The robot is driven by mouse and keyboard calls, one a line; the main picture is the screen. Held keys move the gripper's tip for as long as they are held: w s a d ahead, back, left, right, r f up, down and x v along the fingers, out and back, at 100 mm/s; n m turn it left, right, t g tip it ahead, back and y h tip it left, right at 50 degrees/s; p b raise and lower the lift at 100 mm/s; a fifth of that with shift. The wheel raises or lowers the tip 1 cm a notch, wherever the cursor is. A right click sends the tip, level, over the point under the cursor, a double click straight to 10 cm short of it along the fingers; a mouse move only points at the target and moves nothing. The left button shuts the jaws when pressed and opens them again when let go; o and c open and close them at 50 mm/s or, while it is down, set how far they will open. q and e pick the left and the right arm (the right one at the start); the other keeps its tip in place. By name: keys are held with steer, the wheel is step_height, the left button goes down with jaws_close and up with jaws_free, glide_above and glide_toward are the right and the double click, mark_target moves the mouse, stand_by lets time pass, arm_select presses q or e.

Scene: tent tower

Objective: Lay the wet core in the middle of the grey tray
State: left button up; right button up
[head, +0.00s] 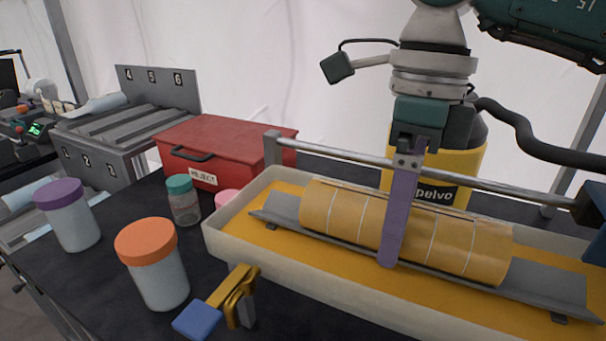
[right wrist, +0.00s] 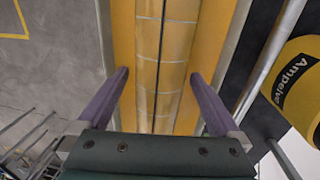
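A long tan core (head: 343,217) with pale cross bands lies along a dark grey trough (head: 547,283), inside a pale box with an orange floor. Whether it is wet does not show. My right gripper (head: 403,215) is lowered over the core from above, with one purple finger in front of it. The right wrist view shows its two fingers (right wrist: 160,85) apart on either side of the core (right wrist: 163,40), with narrow gaps visible. A grey slotted, numbered tray (head: 178,87) stands at the back left, holding a pale cylinder (head: 95,105). My left gripper is out of view.
A metal rail (head: 340,153) runs above the box's back edge (head: 265,180). A yellow drum (head: 465,165) stands behind. A red reject box (head: 235,140), orange-lidded jar (head: 155,265), purple-lidded jar (head: 70,215), teal-lidded jar (head: 184,200) and gold clamp (head: 238,290) stand left of it.

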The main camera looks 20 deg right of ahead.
steer(key=r, duration=0.3)
steer(key=r+b, duration=0.1)
steer(key=r, duration=0.2)
steer(key=d+r, duration=0.1)
steer(key=r, duration=0.3)
steer(key=shift+w, duration=0.4)
steer(key=shift+s+a, duration=0.1)
